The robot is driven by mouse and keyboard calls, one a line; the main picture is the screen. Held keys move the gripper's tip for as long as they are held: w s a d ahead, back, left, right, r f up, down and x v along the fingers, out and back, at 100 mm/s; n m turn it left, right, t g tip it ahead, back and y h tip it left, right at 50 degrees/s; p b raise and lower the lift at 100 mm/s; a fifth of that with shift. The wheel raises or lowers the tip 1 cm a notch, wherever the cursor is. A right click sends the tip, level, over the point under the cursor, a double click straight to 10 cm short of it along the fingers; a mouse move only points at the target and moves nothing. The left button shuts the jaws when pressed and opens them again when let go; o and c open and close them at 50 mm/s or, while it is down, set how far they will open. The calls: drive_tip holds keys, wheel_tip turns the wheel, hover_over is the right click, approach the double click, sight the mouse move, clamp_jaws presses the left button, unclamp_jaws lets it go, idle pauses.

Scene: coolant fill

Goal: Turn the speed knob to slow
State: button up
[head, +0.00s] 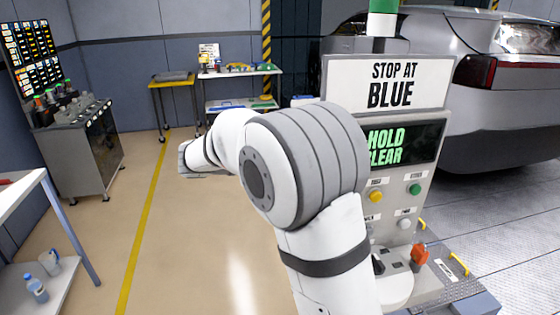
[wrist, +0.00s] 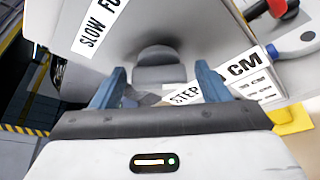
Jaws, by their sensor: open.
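In the wrist view a rounded grey knob (wrist: 160,70) stands on the light panel. A "SLOW FU..." label (wrist: 98,25), cut off in the view, lies beyond it to the upper left. My gripper (wrist: 159,80) is open, with one blue-grey finger on each side of the knob. I cannot tell whether either finger touches it. No pointer mark on the knob can be made out. In the head view the console (head: 425,190) stands right of centre, and my arm covers part of it. I cannot make out the gripper or the knob there.
A "STEP CM" label (wrist: 215,82) lies right of the knob. A red and black part (wrist: 277,8) and a blue-handled part (wrist: 298,42) are close on the right. The console has a red lever (head: 419,254). A silver car (head: 500,90) stands behind it.

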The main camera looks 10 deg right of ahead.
drive_tip(key=shift+a, duration=0.1)
drive_tip(key=b+v, duration=0.1)
drive_tip(key=v, duration=0.6)
drive_tip(key=shift+a, duration=0.3)
drive_tip(key=shift+s, duration=0.2)
